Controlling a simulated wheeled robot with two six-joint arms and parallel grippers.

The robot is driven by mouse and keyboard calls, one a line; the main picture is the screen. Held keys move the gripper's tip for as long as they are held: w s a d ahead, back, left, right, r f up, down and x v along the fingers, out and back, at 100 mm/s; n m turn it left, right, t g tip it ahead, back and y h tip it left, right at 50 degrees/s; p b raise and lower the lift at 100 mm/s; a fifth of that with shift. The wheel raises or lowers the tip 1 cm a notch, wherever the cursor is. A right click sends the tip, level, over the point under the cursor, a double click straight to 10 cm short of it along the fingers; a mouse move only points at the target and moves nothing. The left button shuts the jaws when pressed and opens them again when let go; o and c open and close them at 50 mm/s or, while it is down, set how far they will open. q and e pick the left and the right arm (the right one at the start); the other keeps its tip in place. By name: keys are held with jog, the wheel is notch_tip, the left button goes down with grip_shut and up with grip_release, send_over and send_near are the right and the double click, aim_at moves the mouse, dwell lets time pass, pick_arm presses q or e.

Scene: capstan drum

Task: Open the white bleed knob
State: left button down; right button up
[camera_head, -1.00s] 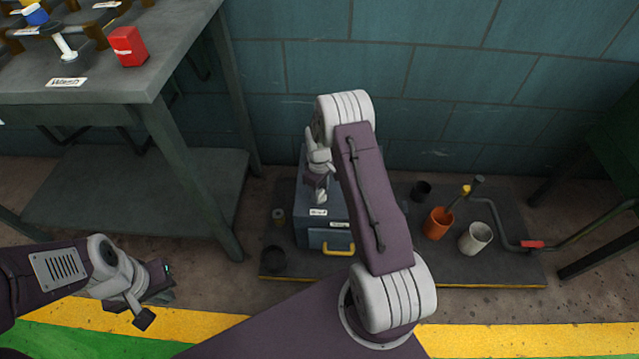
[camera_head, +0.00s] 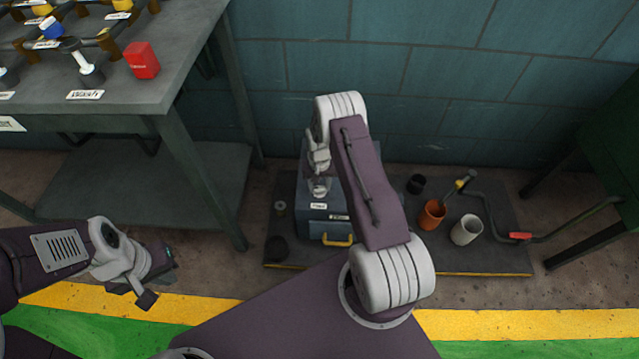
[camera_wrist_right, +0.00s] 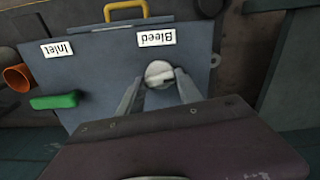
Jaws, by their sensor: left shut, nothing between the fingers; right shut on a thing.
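The white bleed knob (camera_wrist_right: 159,73) sits on top of a blue-grey box (camera_wrist_right: 95,70), beside a label reading "Bleed" (camera_wrist_right: 156,37). In the right wrist view the fingers of my right gripper (camera_wrist_right: 160,88) stand on either side of the knob and are shut on it. In the head view my right gripper (camera_head: 318,186) is over the box, behind its front label, and the knob is hard to tell apart there. My left gripper (camera_head: 147,291) is shut and empty at the lower left, well away from the box.
The box has a yellow handle (camera_head: 338,241), an "Inlet" label (camera_wrist_right: 57,48) and a green lever (camera_wrist_right: 55,101). An orange cup (camera_head: 431,216) and a white cup (camera_head: 466,230) stand to its right on a dark mat (camera_head: 480,262). A workbench (camera_head: 120,85) stands at the left.

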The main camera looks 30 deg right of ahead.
aim_at(320, 188)
jog(key=shift+m, duration=1)
jog(key=o, duration=1.4)
notch_tip(320, 188, up, 9)
jog(key=p, duration=0.4)
jog(key=shift+p, duration=0.4)
